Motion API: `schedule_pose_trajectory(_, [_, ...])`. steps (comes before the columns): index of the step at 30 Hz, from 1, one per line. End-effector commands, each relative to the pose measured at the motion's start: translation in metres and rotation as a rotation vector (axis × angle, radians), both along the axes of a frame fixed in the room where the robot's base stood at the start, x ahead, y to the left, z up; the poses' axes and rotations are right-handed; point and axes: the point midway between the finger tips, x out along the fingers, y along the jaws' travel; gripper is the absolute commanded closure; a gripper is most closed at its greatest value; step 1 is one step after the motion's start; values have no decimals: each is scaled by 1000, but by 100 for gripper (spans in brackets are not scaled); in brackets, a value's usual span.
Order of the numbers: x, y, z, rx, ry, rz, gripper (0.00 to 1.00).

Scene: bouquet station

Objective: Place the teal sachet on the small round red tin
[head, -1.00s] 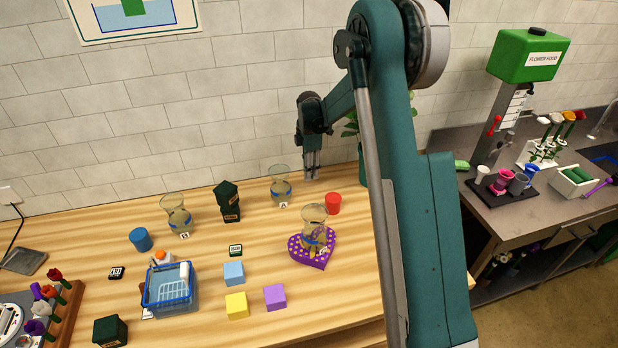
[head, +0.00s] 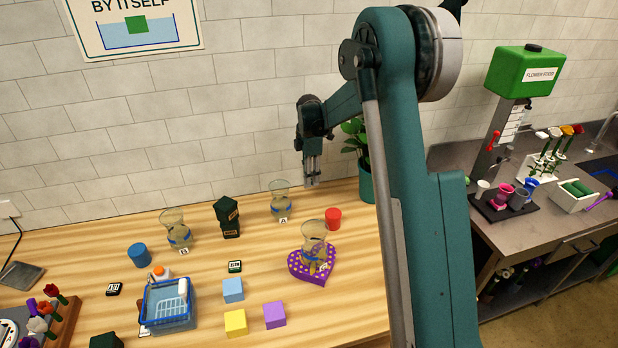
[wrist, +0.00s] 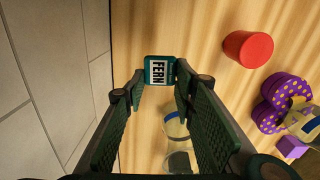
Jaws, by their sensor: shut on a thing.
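The teal sachet (wrist: 160,70), with a white FERN label, sits between my fingertips in the wrist view. My gripper (wrist: 158,84) is shut on it. In the head view my gripper (head: 312,184) hangs above the back of the table, to the left of the red tin, and I cannot make out the sachet there. The small round red tin (head: 333,219) stands on the table near the back edge, with nothing on it. In the wrist view the tin (wrist: 248,48) is to the right of the sachet and apart from it.
A glass vase (head: 280,204) tagged A stands left of the tin. Another vase (head: 313,238) stands on a purple heart-shaped box (head: 301,272) in front of the tin. A potted plant (head: 366,182) is at the right. The wall (wrist: 45,90) is close behind my gripper.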

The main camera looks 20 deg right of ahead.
Motion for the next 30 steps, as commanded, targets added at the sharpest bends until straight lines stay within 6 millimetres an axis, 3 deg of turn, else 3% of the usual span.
schedule_pose_trajectory(8, [-6, -2, 4, 0, 0, -3, 79])
schedule_pose_trajectory(14, [-24, -8, 15, 0, 0, -14, 79])
schedule_pose_trajectory(30, [-118, -32, 59, 0, 0, -67, 79])
